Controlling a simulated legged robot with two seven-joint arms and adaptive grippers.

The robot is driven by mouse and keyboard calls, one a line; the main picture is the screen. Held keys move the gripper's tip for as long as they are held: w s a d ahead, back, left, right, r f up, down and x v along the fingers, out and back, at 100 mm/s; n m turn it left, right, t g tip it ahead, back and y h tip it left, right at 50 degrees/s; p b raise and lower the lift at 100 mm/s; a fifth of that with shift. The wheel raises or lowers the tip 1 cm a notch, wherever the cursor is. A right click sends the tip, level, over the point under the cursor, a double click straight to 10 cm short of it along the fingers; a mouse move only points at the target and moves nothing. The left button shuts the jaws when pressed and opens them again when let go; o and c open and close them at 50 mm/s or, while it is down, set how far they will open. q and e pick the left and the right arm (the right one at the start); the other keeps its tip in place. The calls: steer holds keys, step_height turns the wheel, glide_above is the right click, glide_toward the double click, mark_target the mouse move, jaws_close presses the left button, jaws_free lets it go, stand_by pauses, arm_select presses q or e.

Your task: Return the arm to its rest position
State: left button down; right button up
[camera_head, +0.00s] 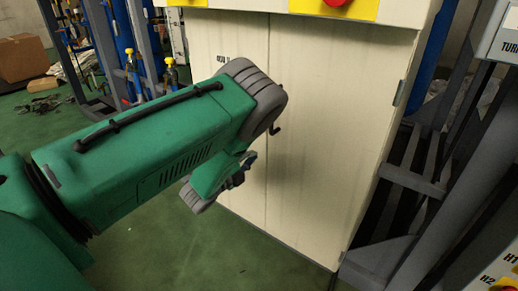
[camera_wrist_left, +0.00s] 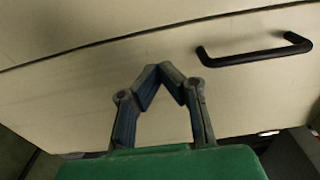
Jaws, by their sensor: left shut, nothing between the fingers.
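My left arm (camera_head: 140,150) comes in from the left, green with grey joint covers, and bends down in front of a beige cabinet. In the wrist view my left gripper (camera_wrist_left: 165,72) has its dark fingertips brought together, with nothing between them. The fingers form a peaked shape in front of a beige panel. A black bar handle (camera_wrist_left: 255,52) on the panel lies to the right of the fingertips, and the gripper is apart from it. In the head view the gripper is mostly hidden behind my own arm. My right gripper is not in view.
The beige cabinet (camera_head: 320,130) stands close ahead, with a red button (camera_head: 336,3) on yellow at its top. Grey metal framing (camera_head: 430,180) is at the right. A cardboard box (camera_head: 22,58) lies far left. Green floor (camera_head: 160,250) is open below my arm.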

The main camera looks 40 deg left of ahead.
arm_select(q)
steer(key=s+p, duration=0.1)
steer(key=s, duration=0.3)
steer(key=shift+s, duration=0.35)
steer(key=shift+f, duration=0.1)
steer(key=s+d+f+n+g+y+p, duration=0.3)
steer(key=s+f+n+g+p, duration=0.3)
steer(key=s+n, duration=0.4)
steer(key=s+d+n+g+p, duration=0.1)
steer(key=s+d+n+g, duration=0.1)
steer(key=s, duration=0.5)
steer(key=s+d+n+g+h+p, duration=0.1)
steer(key=s+d+n+g, duration=0.2)
steer(key=s+d+g, duration=0.2)
steer(key=s+d+r+n+g+h+p, duration=0.1)
steer(key=s+d+n+g, duration=0.2)
steer(key=s, duration=0.7)
steer(key=shift+s+d+g, duration=0.25)
steer(key=shift+d+g, duration=0.05)
steer(key=shift+g, duration=0.4)
steer(key=shift+w, duration=0.1)
